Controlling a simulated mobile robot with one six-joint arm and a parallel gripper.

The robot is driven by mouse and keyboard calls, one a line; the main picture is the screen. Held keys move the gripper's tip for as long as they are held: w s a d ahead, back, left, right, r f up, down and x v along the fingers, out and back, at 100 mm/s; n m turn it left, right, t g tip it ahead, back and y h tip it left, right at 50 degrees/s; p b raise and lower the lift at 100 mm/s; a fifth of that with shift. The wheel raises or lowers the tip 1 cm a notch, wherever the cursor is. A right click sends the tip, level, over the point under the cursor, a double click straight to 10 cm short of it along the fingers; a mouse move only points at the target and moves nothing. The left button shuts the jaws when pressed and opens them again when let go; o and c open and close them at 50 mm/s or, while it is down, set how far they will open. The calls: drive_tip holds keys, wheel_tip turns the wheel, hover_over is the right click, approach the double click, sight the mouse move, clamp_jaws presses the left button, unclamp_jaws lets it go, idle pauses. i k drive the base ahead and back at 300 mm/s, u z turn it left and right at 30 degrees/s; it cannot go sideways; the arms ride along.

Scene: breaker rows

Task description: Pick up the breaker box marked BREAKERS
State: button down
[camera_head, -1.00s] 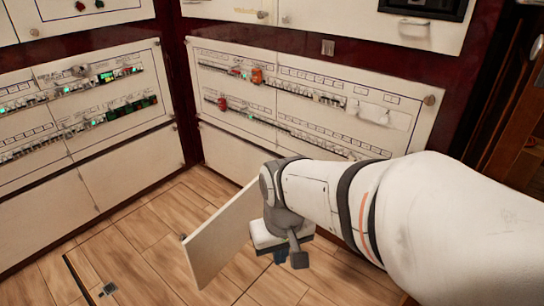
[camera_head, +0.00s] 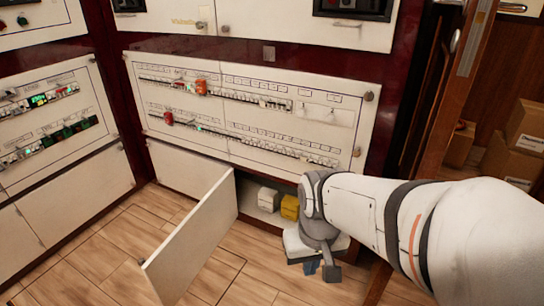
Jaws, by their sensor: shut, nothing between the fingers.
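A low cabinet stands under the breaker panel with its door (camera_head: 192,245) swung open. Inside the opening are a white box (camera_head: 268,199) and a yellow box (camera_head: 290,207), side by side. No BREAKERS marking is readable on either, so I cannot tell which one bears it. My gripper (camera_head: 320,269) is in front of the opening, to the right of and below the yellow box in the picture. It is shut and empty. My arm and gripper hide the right part of the opening.
The open door juts out over the wooden floor (camera_head: 100,262), left of my gripper. The breaker panel (camera_head: 240,105) is above the opening. Cardboard boxes (camera_head: 525,128) sit at the far right, beyond a wooden door frame. The floor at front left is clear.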

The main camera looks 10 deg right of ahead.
sight(267, 197)
drive_tip(key=z, duration=0.2)
drive_tip(key=i, duration=1)
drive_tip(key=u, duration=0.35)
drive_tip(key=k, duration=1.35)
drive_tip(key=u, duration=0.55)
drive_tip(key=i, duration=1.25)
drive_tip(key=u, duration=0.3)
